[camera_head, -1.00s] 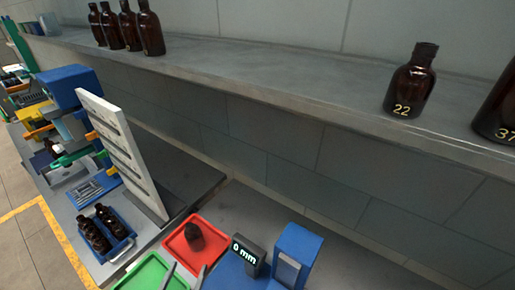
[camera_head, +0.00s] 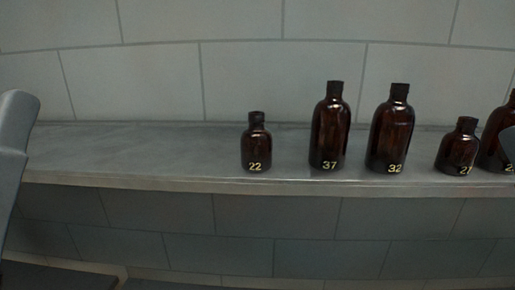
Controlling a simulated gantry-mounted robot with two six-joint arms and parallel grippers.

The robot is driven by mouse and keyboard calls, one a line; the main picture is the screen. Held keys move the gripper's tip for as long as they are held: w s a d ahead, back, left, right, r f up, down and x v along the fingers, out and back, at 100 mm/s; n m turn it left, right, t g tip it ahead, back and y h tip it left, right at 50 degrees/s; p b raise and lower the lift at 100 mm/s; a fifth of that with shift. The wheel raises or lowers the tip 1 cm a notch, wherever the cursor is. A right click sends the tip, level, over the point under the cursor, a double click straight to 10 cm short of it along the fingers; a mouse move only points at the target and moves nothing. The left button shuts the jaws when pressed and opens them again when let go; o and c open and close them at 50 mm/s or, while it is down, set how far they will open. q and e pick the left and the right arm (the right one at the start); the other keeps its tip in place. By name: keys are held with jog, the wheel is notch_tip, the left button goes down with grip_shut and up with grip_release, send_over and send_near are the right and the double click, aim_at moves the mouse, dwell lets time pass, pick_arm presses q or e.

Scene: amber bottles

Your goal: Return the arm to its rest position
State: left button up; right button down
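A grey rounded part of my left arm (camera_head: 14,135) stands upright at the left edge of the head view. No gripper fingers show on it. A small grey piece at the right edge is cut off by the frame, and I cannot tell what it is. Neither gripper can be made out, so I cannot see whether either holds anything.
Amber bottles stand upright on the grey shelf (camera_head: 130,160): bottle 22 (camera_head: 256,145), bottle 37 (camera_head: 329,130), bottle 32 (camera_head: 390,132), bottle 27 (camera_head: 459,148), and another partly cut off at the right. The shelf left of bottle 22 is clear.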

pick_arm(q)
notch_tip(320, 180, up, 14)
jog(key=d+m+g+h+p, duration=0.1)
jog(key=m+h+p, duration=0.2)
jog(key=p, duration=1.2)
jog(key=shift+w+d+m+p, duration=0.2)
jog(key=shift+w+m+p, duration=0.2)
jog(key=shift+w+m, duration=0.1)
jog(key=shift+r, duration=0.1)
